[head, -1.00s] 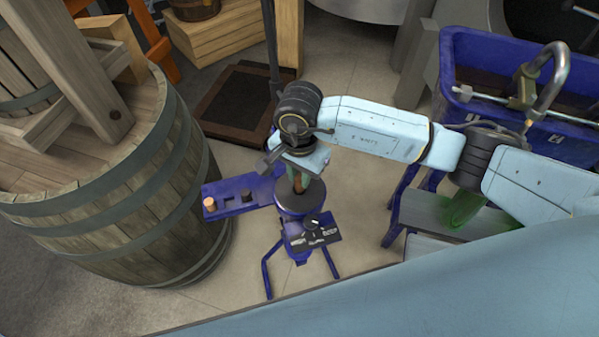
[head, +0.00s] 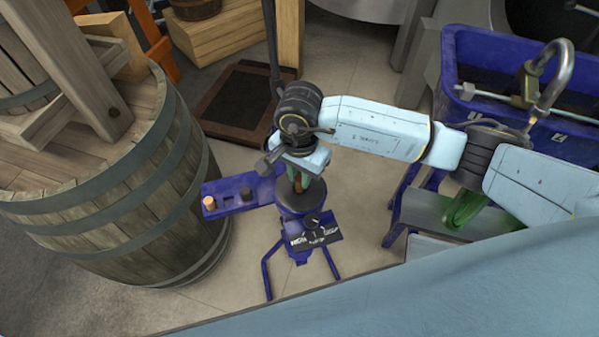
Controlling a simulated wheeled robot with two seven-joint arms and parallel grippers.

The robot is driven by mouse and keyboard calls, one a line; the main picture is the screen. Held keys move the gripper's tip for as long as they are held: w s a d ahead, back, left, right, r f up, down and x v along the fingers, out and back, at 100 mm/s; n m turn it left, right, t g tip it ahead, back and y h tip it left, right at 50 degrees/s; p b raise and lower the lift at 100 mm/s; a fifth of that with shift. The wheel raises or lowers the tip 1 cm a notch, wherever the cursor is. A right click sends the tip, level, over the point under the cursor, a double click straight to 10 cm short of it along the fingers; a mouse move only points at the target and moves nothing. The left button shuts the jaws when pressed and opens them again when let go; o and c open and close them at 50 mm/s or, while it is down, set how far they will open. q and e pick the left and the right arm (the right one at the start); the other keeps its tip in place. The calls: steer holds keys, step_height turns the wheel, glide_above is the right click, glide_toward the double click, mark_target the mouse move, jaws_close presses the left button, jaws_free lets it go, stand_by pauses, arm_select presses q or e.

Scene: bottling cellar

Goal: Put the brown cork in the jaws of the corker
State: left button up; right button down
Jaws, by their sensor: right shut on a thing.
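The blue corker (head: 291,224) stands on the floor on splayed legs, with a round dark grey top. My right gripper (head: 298,181) is directly above that top, pointing down. It is shut on a small brown piece, which looks like the brown cork (head: 297,187); only a sliver shows between the fingers. The jaws of the corker are hidden under the gripper, so I cannot tell whether the cork touches them. My left gripper is not in view.
A blue side shelf (head: 224,198) of the corker holds a light tan cork (head: 208,203) and a dark one (head: 245,193). A large barrel (head: 150,190) stands close on the left. A blue tub (head: 480,60) and a green bottle (head: 466,208) are on the right.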

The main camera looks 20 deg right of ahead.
steer(key=shift+f+b, duration=0.7)
steer(key=shift+f, duration=0.05)
steer(key=c, duration=1.2)
jaws_free()
steer(key=shift+c, duration=0.2)
steer(key=shift+r, duration=0.1)
step_height(320, 180, up, 13)
steer(key=shift+r, duration=0.1)
